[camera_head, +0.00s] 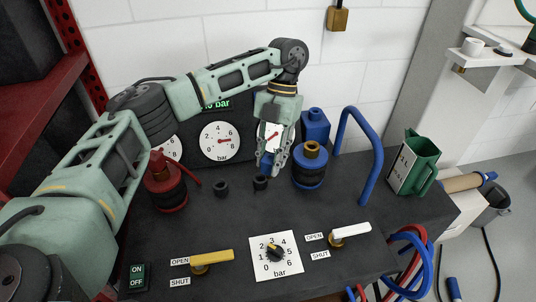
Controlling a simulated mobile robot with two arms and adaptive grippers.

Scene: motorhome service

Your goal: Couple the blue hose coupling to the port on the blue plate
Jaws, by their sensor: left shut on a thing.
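A blue round fitting with a brass top (310,170) stands right of the gripper, in front of a blue block (315,125). I cannot clearly make out a blue plate or its port. My right gripper is not in view.
A blue bent tube (375,150) rises at the right, near a green jug (415,165). A red fitting (165,185) and another black socket (221,188) are left. A yellow lever (212,257), a dial (274,254) and a white lever (350,231) line the front.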

